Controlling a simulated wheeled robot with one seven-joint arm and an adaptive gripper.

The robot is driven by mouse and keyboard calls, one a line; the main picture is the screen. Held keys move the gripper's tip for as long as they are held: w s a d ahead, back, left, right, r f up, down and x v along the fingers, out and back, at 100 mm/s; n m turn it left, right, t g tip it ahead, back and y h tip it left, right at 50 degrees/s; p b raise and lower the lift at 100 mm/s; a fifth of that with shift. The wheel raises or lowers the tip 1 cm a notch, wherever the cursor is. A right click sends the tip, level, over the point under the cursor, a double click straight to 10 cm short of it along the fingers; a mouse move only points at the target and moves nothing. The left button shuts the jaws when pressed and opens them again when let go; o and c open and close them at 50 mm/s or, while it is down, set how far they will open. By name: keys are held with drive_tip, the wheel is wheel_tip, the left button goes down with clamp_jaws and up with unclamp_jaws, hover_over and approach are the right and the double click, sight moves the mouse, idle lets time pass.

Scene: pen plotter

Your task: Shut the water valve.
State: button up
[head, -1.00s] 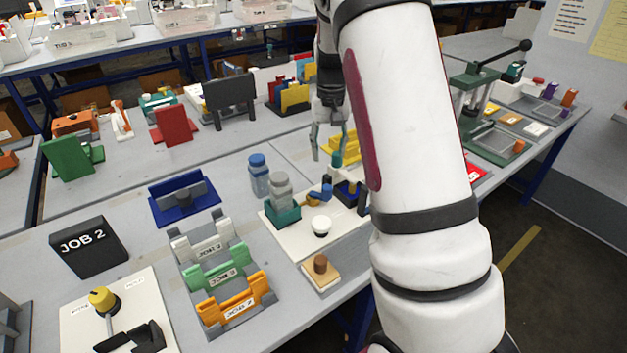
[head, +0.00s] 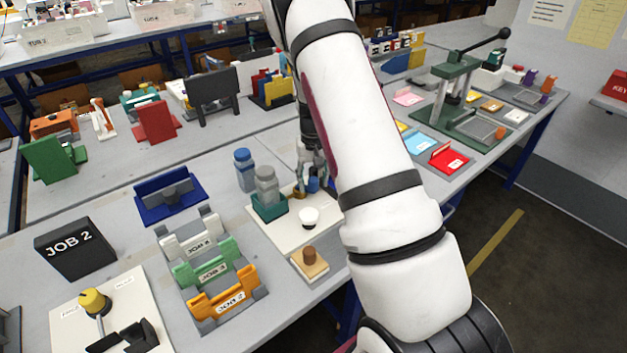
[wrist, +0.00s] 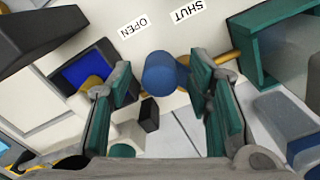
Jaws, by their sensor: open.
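The water valve shows in the wrist view as a blue handle (wrist: 160,73) on a brass pipe (wrist: 228,57). An OPEN label (wrist: 141,25) lies above-left of the handle and a SHUT label (wrist: 190,12) above-right. My gripper (wrist: 162,92) is open, with one teal-padded finger on each side of the blue handle. I cannot tell whether either pad touches it. In the head view my gripper (head: 313,165) points down at the white board, and a bit of the blue handle (head: 313,185) shows at its fingers. The handle's exact angle is unclear.
A teal holder (head: 270,208) with a grey-capped bottle (head: 266,183) stands left of the valve. A blue bottle (head: 245,170) stands behind it. A white knob (head: 309,216) is on the board's front. A dark box with blue inside (wrist: 88,72) is near the left finger.

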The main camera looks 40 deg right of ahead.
drive_tip(key=shift+f, duration=0.2)
clamp_jaws()
